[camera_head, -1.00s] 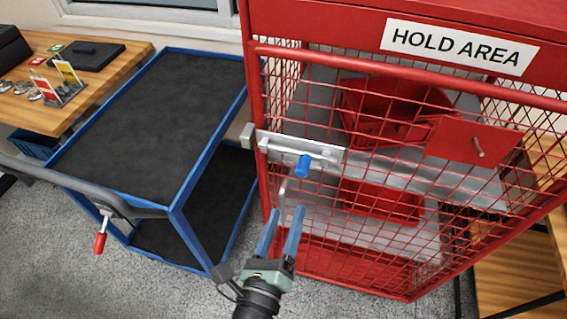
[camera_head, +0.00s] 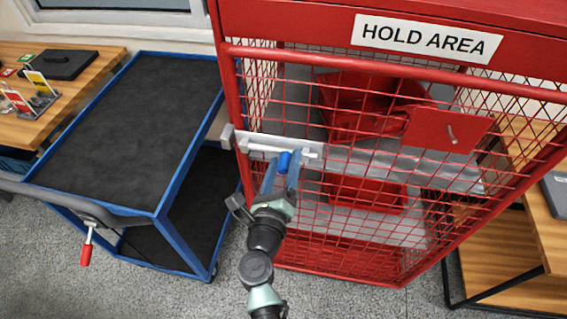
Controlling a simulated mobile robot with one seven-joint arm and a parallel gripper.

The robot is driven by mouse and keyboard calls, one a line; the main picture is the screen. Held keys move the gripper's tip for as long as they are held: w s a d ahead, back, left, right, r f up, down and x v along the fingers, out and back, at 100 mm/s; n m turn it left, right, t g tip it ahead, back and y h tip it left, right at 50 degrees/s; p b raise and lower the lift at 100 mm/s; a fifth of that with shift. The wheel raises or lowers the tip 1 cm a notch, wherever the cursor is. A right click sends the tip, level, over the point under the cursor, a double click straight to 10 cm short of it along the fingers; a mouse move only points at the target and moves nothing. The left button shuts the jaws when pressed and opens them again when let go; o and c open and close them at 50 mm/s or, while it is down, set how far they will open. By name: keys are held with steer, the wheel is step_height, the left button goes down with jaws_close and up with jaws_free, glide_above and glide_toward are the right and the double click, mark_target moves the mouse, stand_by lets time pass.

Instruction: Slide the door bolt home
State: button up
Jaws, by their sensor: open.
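The door bolt (camera_head: 262,147) is a pale metal bar on a light plate at the left edge of the red mesh cage door (camera_head: 370,190). I cannot tell whether the fingers touch the knob. A pale keeper block (camera_head: 228,137) sits on the cage post left of the bolt. The fingers partly hide the lower plate.
A blue-framed cart (camera_head: 130,130) with black shelves stands close on the left. Red bins (camera_head: 365,192) sit inside the cage, under a HOLD AREA sign (camera_head: 427,38). A wooden bench (camera_head: 70,80) is at far left. Grey floor shows in front.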

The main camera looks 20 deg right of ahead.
jaws_close()
stand_by(1.4)
